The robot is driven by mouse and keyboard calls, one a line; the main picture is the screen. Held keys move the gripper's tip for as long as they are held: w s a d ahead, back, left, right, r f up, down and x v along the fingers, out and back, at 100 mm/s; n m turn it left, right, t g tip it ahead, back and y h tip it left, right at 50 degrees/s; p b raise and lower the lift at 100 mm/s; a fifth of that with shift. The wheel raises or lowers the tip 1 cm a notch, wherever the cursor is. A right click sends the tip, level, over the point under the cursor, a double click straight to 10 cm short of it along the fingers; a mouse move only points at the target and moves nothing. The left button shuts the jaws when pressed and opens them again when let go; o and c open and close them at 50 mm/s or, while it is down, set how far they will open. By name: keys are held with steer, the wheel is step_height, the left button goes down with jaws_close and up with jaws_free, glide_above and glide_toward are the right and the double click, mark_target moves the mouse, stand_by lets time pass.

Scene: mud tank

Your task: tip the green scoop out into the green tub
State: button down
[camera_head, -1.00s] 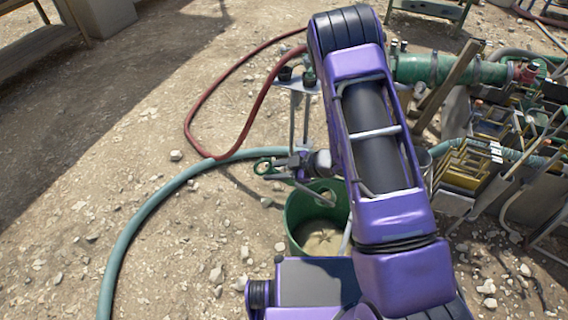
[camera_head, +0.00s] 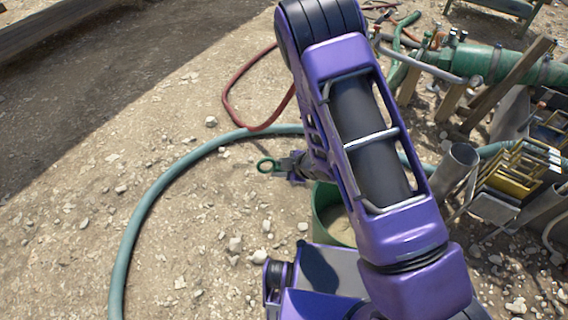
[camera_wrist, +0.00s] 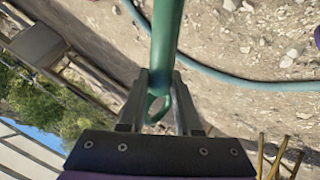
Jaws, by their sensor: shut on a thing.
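My gripper (camera_wrist: 160,90) is shut on this handle; in the head view my gripper (camera_head: 291,164) is just above and left of the tub. The green tub (camera_head: 319,207) stands on the ground, partly covered by my arm, with a tan surface inside.
A teal hose (camera_head: 150,200) curves over stony ground on the left, and a red hose (camera_head: 228,100) lies behind. A green pipe (camera_head: 500,66), a grey tube (camera_head: 458,165) and yellow racks (camera_head: 520,165) crowd the right. The ground at left is open.

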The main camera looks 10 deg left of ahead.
steer(key=shift+s+a+f, duration=0.15)
steer(key=shift+a+f, duration=0.1)
steer(key=shift+f, duration=0.45)
steer(key=s+a+f+n+t+h, duration=0.1)
steer(key=a+f+h, duration=0.2)
steer(key=f, duration=0.7)
steer(key=s+a+f+n+t+h, duration=0.1)
steer(key=a+f+h, duration=0.1)
steer(key=f, duration=0.8)
steer(key=shift+s+a+f+h, duration=0.25)
steer(key=shift+a+f+h, duration=0.15)
steer(key=shift+a, duration=0.25)
